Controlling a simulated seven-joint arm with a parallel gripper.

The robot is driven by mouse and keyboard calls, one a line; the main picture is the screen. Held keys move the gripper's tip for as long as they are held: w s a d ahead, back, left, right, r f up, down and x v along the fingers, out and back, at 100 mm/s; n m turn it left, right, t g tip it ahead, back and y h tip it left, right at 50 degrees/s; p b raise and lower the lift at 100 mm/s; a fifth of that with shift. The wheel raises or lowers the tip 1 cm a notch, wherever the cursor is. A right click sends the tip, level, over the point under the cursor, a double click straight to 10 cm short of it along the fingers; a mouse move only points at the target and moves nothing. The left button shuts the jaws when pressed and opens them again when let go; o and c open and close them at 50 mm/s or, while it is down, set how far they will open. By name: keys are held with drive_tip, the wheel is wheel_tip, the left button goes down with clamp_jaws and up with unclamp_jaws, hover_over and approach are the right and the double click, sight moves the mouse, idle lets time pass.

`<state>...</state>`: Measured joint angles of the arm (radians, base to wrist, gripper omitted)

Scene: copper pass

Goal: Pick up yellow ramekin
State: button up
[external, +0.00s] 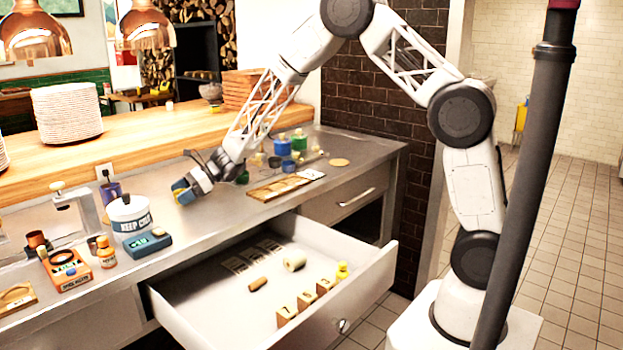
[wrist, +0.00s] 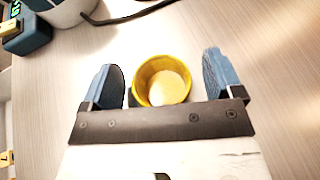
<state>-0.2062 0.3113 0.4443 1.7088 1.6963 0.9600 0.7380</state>
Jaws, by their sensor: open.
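The yellow ramekin (wrist: 142,87) is a small round cup with a pale inside. In the wrist view it stands between the two blue fingers of my open gripper (wrist: 165,85). The left finger is close to its wall, and there is a wider gap to the right finger. I cannot tell whether either finger touches it. In the external view my gripper (external: 184,190) is low over the metal counter, and the ramekin is mostly hidden by the fingers there.
A white "KEEP COOL" tub (external: 128,213) and a blue device (external: 147,244) stand left of my gripper. A wooden tray (external: 279,188) and several small jars are to the right. Below, an open drawer (external: 220,312) juts out, holding wooden blocks. A dark cable crosses the counter behind the ramekin.

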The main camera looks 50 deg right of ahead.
drive_tip(key=shift+c, duration=0.2)
drive_tip(key=c, duration=1)
drive_tip(key=shift+r, duration=0.1)
drive_tip(key=shift+r, duration=0.7)
wheel_tip(320, 180, up, 2)
drive_tip(key=shift+r, duration=0.1)
drive_tip(key=s+d, duration=0.2)
drive_tip(key=s, duration=0.3)
drive_tip(key=s+d, duration=0.1)
drive_tip(key=s, duration=0.4)
drive_tip(key=s+d+r, duration=0.1)
drive_tip(key=s+d, duration=0.1)
drive_tip(key=s, duration=0.3)
drive_tip(key=shift+d+r, duration=0.1)
drive_tip(key=shift+d, duration=0.25)
